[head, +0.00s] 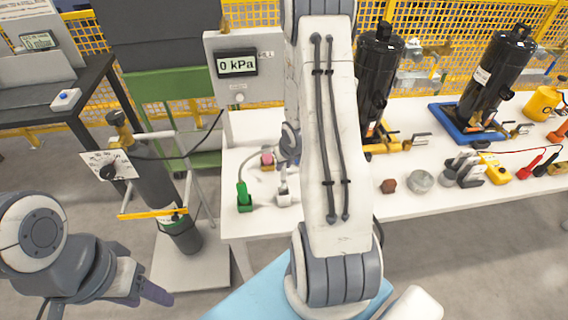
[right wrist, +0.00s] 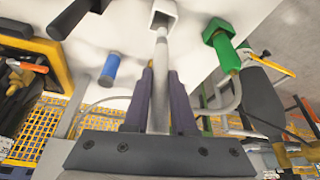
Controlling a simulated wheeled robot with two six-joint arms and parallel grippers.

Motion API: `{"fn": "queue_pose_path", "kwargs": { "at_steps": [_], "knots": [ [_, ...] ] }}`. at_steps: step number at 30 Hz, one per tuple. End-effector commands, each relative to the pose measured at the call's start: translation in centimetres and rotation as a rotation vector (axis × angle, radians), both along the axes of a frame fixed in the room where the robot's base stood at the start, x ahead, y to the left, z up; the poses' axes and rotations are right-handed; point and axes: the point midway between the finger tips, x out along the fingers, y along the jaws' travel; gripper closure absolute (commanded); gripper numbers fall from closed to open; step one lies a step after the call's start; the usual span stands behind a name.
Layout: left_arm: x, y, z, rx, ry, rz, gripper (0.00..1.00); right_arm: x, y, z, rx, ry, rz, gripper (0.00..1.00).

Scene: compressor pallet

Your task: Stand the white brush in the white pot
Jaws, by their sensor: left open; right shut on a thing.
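The white pot (head: 283,198) stands on the white table's left part, and its square mouth shows at the top of the right wrist view (right wrist: 172,9). My right gripper (right wrist: 160,74) is shut on the white brush (right wrist: 160,58), whose pale handle runs between the fingers. The brush's far end meets the pot's mouth; how deep it sits is hidden. In the head view my own right arm covers much of this gripper. My left gripper (head: 150,290) is open and empty at the lower left, away from the table.
A gauge box reading 0 kPa (head: 238,66) stands behind. A gas bottle on a trolley (head: 150,180) is left of the table.

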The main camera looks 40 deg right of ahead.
Motion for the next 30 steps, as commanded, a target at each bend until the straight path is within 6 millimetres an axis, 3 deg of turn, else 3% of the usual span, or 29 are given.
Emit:
{"fn": "queue_pose_path", "kwargs": {
  "at_steps": [30],
  "knots": [
    [0.0, 0.0, -7.0, 0.000, 0.000, -0.001, 0.45, 0.0, 0.0, -8.2, 0.000, 0.000, 0.000, 1.00]
  ]
}}
